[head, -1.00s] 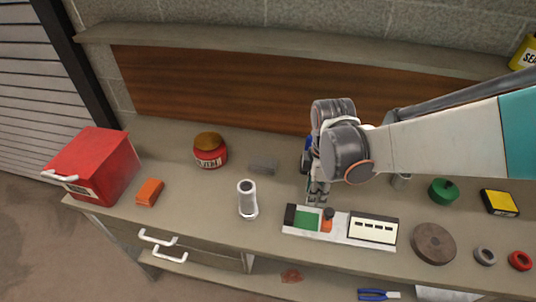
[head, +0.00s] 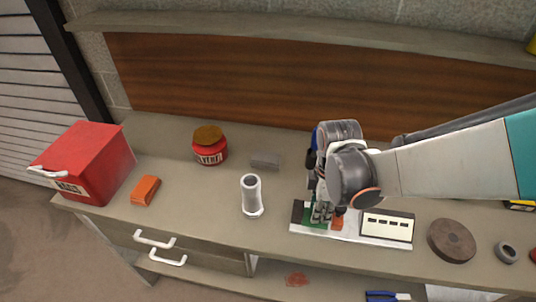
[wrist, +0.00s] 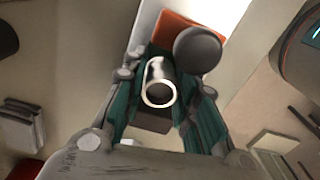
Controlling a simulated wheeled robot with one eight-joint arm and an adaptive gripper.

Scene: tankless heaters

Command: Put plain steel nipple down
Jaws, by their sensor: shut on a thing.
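My gripper (head: 321,213) points down over the green patch (head: 306,217) of a white board (head: 340,236) on the bench. In the wrist view, my gripper (wrist: 160,92) is shut on a short, hollow steel tube, the plain steel nipple (wrist: 160,92), with its round open end facing the camera. The nipple looks upright between the fingers, low over the green patch. In the head view the fingers hide it, and I cannot tell whether its lower end touches the board.
An orange block (wrist: 175,31) and a dark round knob (wrist: 197,50) sit right beside my fingers. A white panel with dark slots (head: 386,226) lies to the right. A silver pipe fitting (head: 251,195) stands left. Bench space between it and the orange box (head: 145,190) is clear.

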